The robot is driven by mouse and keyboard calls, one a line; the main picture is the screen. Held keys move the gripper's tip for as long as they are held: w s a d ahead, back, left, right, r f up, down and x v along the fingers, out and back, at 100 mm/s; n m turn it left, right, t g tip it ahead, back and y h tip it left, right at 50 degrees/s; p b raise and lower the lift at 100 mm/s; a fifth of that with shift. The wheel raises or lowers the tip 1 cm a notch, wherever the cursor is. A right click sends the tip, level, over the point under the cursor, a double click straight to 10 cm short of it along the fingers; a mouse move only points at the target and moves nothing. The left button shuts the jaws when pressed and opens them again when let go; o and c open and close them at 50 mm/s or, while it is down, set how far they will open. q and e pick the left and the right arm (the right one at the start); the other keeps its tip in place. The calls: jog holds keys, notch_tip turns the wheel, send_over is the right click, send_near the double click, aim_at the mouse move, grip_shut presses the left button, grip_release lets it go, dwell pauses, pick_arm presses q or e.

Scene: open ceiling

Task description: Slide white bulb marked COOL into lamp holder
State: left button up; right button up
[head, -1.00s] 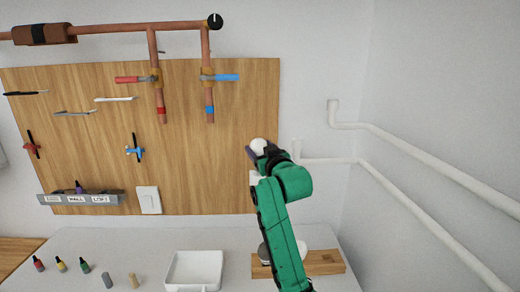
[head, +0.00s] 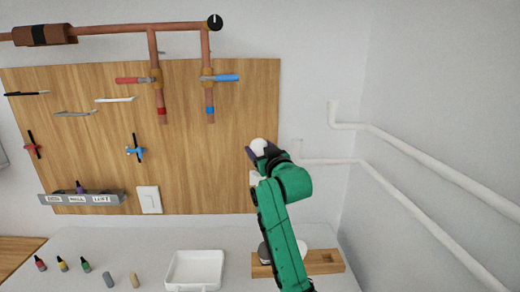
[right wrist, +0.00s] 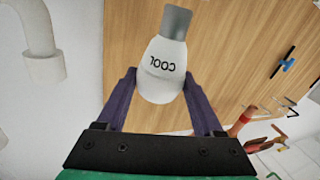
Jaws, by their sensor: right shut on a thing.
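The white bulb (right wrist: 164,60) has the word COOL on its side, reading mirrored and upside down in the right wrist view. Its grey base (right wrist: 175,22) points up, away from my gripper. My right gripper (right wrist: 158,82) is shut on the rounded white part, with one purple finger on each side. In the head view the bulb (head: 260,146) shows as a small white shape in my right gripper (head: 262,153), in front of the board's right edge. A pale fitting (head: 254,178) is partly hidden behind my arm; I cannot tell whether it is the lamp holder. My left gripper is out of view.
White pipes (head: 430,165) run along the right wall. Below stand a white tray (head: 195,283), a wooden block (head: 335,263) and small bottles (head: 62,264).

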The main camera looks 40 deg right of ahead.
dwell(0.4)
jog(key=shift+f+b, duration=1)
jog(key=shift+f, duration=0.8)
jog(key=o, duration=1.4)
